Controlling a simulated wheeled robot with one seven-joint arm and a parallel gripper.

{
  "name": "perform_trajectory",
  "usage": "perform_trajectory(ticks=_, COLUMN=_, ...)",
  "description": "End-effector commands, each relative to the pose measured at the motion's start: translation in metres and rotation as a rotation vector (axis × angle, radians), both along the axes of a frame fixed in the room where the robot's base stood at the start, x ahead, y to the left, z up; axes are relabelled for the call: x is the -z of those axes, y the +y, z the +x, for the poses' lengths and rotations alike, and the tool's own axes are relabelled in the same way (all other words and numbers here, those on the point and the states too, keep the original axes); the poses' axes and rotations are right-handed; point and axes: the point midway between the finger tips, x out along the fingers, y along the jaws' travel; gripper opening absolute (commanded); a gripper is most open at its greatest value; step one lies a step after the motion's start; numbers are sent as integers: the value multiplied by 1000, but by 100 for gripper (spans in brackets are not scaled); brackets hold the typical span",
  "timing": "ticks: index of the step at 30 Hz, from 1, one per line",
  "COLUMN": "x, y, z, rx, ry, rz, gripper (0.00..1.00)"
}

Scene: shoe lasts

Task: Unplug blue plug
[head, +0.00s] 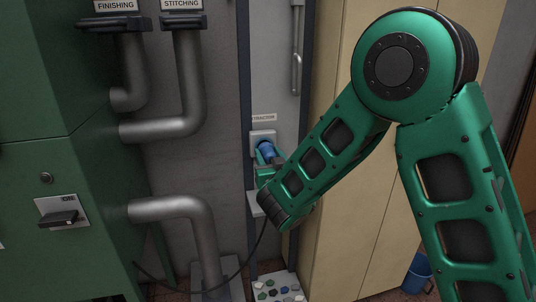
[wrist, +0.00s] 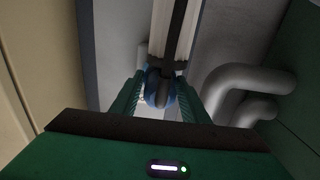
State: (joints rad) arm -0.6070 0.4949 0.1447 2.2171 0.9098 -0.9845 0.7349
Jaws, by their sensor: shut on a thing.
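The blue plug (head: 266,150) is at the front of a pale grey socket box (head: 262,135) on the wall panel, below a label ending in "TRACTOR". I cannot tell how deep it sits in the socket. My gripper (head: 264,168) is at the plug, partly hidden by my forearm. In the wrist view the green fingers of my gripper (wrist: 160,98) stand on both sides of the blue plug (wrist: 170,100), shut on it. A dark part crosses the plug's middle. A black cable (head: 254,246) hangs below my wrist and curves left along the floor.
A green machine (head: 70,190) with a black switch (head: 58,218) stands at left. Grey pipes (head: 175,208) run beside the panel. A beige cabinet (head: 345,240) is close on the right. A tray of coloured pieces (head: 278,288) lies below, and a blue bin (head: 417,273) stands at lower right.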

Motion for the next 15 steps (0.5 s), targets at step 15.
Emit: perform_trajectory(ticks=15, x=-1, y=-5, z=-17, rx=0, ry=-1, rz=-1, gripper=5)
